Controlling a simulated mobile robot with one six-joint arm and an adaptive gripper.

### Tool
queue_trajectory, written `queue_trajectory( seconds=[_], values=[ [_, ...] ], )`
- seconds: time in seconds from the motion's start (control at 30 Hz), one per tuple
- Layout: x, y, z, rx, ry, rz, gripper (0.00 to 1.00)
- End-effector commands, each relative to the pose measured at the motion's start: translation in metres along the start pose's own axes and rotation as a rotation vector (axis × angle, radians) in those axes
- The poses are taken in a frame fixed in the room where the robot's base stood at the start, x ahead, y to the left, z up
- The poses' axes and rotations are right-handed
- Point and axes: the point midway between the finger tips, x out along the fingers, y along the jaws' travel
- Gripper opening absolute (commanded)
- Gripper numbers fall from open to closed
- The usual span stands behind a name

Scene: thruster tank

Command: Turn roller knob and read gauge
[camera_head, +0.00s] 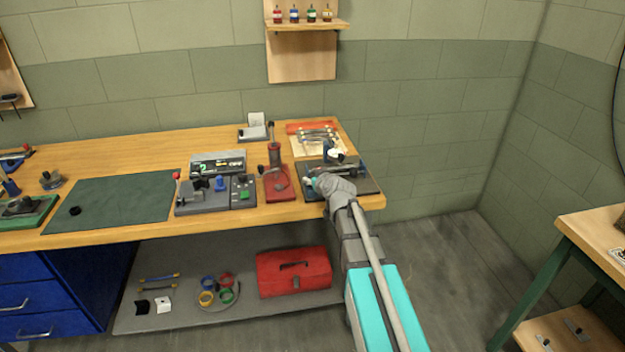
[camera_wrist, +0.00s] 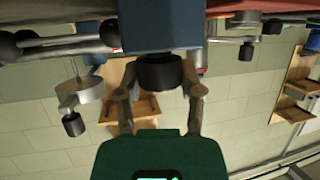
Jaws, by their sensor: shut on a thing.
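In the wrist view my gripper (camera_wrist: 160,73) is shut on a short black roller knob (camera_wrist: 160,77), with one finger on each side of it. The knob sits against a blue block (camera_wrist: 158,36). My gripper's dark green body (camera_wrist: 160,157) fills the bottom of that view. In the head view my arm reaches to a dark fixture plate (camera_head: 367,187) at the bench's right end, and my wrist hides the grip. A small white round face (camera_head: 337,154), perhaps the gauge, shows behind my wrist; no reading is legible.
Left of the fixture stand a red stand (camera_head: 277,186) and a grey panel (camera_head: 212,195) with knobs. A board with wrenches (camera_head: 318,138) lies behind. A red toolbox (camera_head: 294,272) sits on the lower shelf. A green mat (camera_head: 115,200) lies mostly clear.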

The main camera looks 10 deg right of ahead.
Motion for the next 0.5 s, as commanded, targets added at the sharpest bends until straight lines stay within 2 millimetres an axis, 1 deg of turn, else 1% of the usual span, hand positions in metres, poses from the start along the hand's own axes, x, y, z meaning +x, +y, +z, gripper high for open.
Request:
queue_trajectory(
  seconds=[0.5],
  values=[
    [-0.0001,-0.0007,0.0002,0.058,-0.001,0.147,0.01]
  ],
)
